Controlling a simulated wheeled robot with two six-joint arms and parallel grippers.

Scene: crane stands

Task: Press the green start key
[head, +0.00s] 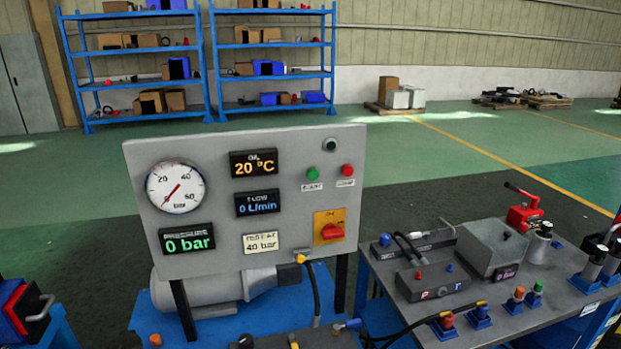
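The green start key (312,173) is a small round button on the upper right of a grey upright panel (225,275). A white label sits just below it. A red button (347,170) is to its right, and a dark round knob or socket (330,145) is above the two. The panel also carries a round dial gauge (175,188), displays reading 20 °C, 0 L/min and 0 bar, and a red switch on a yellow plate (330,227). Neither of my grippers shows in the head view.
A grey-topped bench (400,309) at the right holds a grey box (492,246), a red tool (523,210), hoses and several coloured fittings. Blue shelves (137,61) stand far back. The space in front of the panel's buttons is clear.

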